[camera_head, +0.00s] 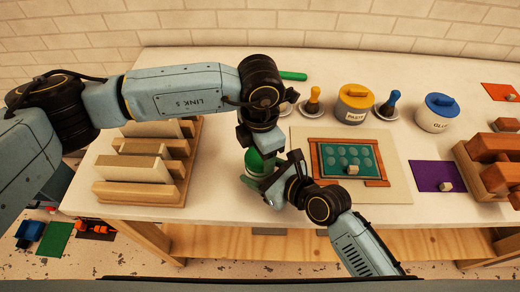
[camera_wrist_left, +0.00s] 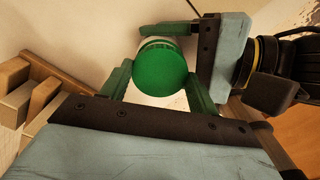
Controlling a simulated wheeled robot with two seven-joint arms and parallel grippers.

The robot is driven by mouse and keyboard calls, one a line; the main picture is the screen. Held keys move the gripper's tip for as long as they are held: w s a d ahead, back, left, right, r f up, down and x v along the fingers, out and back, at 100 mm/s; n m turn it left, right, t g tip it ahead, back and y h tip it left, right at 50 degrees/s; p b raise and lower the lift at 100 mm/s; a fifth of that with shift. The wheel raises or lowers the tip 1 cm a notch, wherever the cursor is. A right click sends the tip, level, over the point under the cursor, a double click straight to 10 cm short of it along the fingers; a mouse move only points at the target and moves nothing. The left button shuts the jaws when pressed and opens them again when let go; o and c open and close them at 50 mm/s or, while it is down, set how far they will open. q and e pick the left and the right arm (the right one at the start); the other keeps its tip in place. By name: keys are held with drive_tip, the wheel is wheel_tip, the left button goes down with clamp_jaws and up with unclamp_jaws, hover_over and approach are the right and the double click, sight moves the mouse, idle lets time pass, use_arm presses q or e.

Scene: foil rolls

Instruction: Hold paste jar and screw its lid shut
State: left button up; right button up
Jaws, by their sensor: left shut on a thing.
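A jar with a green lid (camera_head: 254,161) is between my two grippers near the front of the table. The green lid also shows in the left wrist view (camera_wrist_left: 160,69), between the two green fingers of my left gripper (camera_wrist_left: 158,88). My left gripper (camera_head: 258,143) comes down from above and is shut on the lid. My right gripper (camera_head: 262,181) comes in from the lower right and is shut on the jar's pale body below the lid. One of its fingers lies along the jar in the wrist view; the other is hidden. Most of the body and any label on it are hidden.
A yellow-lidded jar (camera_head: 354,104) and a blue-lidded jar (camera_head: 435,113) stand at the back. A wooden rack (camera_head: 150,165) is close on the left. A board with a green panel (camera_head: 350,160) lies to the right, beside a purple mat (camera_head: 432,178). A green stick (camera_head: 293,75) lies behind.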

use_arm(q)
drive_tip(key=shift+f, duration=0.55)
use_arm(e)
clamp_jaws()
use_arm(q)
drive_tip(key=m, duration=1.3)
drive_tip(key=shift+m, duration=0.4)
drive_tip(key=m, duration=0.3)
drive_tip(key=shift+m, duration=0.4)
drive_tip(key=m, duration=0.3)
drive_tip(key=shift+m, duration=0.3)
drive_tip(key=m, duration=0.4)
drive_tip(key=shift+m, duration=0.4)
drive_tip(key=shift+s+f+m, duration=0.1)
drive_tip(key=shift+m, duration=0.5)
